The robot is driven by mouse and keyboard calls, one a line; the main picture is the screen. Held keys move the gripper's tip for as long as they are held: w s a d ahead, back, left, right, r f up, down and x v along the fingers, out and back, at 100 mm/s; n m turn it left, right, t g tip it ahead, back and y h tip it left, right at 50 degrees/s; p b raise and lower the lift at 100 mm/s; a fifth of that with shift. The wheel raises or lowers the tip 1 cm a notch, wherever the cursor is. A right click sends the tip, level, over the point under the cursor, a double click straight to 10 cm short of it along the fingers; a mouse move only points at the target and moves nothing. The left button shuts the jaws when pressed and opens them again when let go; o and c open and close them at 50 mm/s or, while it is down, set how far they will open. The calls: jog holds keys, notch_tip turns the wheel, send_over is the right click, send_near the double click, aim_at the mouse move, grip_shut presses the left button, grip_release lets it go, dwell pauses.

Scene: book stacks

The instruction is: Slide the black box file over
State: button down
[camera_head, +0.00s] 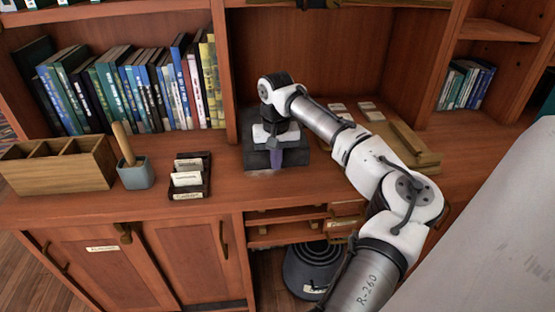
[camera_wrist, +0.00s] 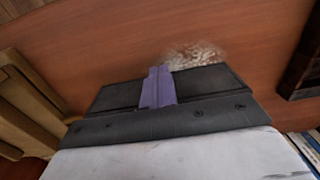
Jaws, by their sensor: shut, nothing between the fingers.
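My gripper (camera_head: 277,163) hangs low over the middle of the wooden counter, in front of the open alcove. Its purple fingers (camera_wrist: 158,85) are shut together with nothing between them. A dark, box-like shape (camera_head: 256,159) lies around the fingers, and dark panels (camera_wrist: 205,82) flank them in the wrist view. I cannot tell whether this is the black box file or my gripper's own housing. A small black open box with white cards (camera_head: 190,190) stands on the counter to the left, apart from my gripper. Its dark edge appears at the right of the wrist view (camera_wrist: 300,65).
A wooden divided organiser (camera_head: 60,167) and a grey-blue cup with a wooden handle (camera_head: 136,176) stand further left. A row of books (camera_head: 130,90) fills the left shelf. A wooden tray (camera_head: 410,145) lies right of my gripper. Bare counter (camera_head: 228,195) separates the card box and my gripper.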

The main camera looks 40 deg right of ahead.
jog(key=w+d+p, duration=0.2)
jog(key=w, duration=0.1)
jog(key=w+d+p, duration=0.2)
jog(key=w+p, duration=0.1)
jog(key=w, duration=0.1)
jog(key=w+d+p, duration=0.2)
jog(key=w+p, duration=0.1)
jog(key=shift+w+d+r, duration=0.15)
jog(key=shift+w+d, duration=0.15)
jog(key=shift+w, duration=0.1)
jog(key=shift+w+d+f, duration=0.25)
jog(key=shift+w+d, duration=0.05)
jog(key=shift+w, duration=0.25)
jog(key=shift+s+p, duration=0.1)
jog(key=shift+p, duration=0.2)
